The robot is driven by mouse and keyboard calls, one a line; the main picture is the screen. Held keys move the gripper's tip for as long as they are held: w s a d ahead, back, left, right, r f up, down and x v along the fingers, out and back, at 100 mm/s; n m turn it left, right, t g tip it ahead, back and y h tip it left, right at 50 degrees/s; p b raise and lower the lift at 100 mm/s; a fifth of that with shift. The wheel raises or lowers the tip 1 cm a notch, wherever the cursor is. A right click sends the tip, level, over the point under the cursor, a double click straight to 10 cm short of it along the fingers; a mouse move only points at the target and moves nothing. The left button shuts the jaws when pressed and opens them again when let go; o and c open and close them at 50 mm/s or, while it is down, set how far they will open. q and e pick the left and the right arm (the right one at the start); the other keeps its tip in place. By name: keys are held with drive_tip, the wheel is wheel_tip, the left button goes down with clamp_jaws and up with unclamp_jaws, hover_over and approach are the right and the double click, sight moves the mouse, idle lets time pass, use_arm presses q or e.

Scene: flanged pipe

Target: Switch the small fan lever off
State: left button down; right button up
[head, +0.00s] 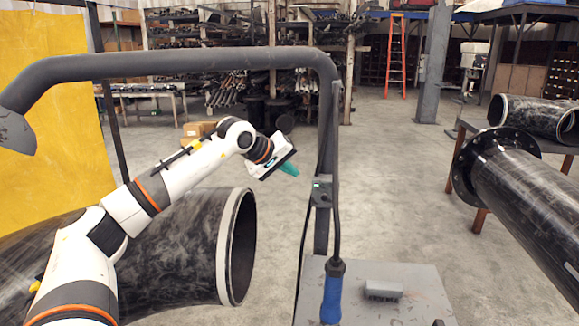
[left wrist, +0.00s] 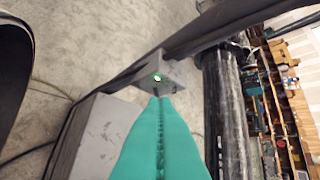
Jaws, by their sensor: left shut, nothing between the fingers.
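A small grey switch box (head: 321,193) with a lit green light is fixed to the dark upright post of the frame. In the left wrist view the box (left wrist: 174,74) and its green light are just beyond the fingertips. The small lever is too small to make out clearly, so I cannot tell its position. My left gripper (head: 290,169) has teal fingers and is shut and empty, to the left of the box and slightly higher in the head view. Its closed fingers also fill the lower middle of the left wrist view (left wrist: 160,100). My right gripper is not in view.
A thick dark tube frame (head: 200,62) arches over my left arm. A large black pipe (head: 185,250) lies below the arm. A blue-handled tool (head: 332,292) hangs by the post, over a grey metal top (head: 420,290). A flanged pipe (head: 530,205) is at right.

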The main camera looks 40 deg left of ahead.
sight(325, 198)
use_arm(q)
drive_tip(key=w+d+f+p, duration=0.3)
drive_tip(key=w+f, duration=0.3)
drive_tip(key=shift+d+f+p, duration=0.15)
drive_tip(key=shift+f+p, duration=0.25)
drive_tip(key=shift+f, duration=0.1)
wheel_tip(325, 198, down, 6)
drive_tip(key=s+d+m+t+b, duration=0.1)
drive_tip(key=t+b, duration=0.1)
drive_tip(key=b, duration=1.4)
drive_tip(key=shift+s+y, duration=0.35)
drive_tip(key=shift+y, duration=0.05)
idle(1.0)
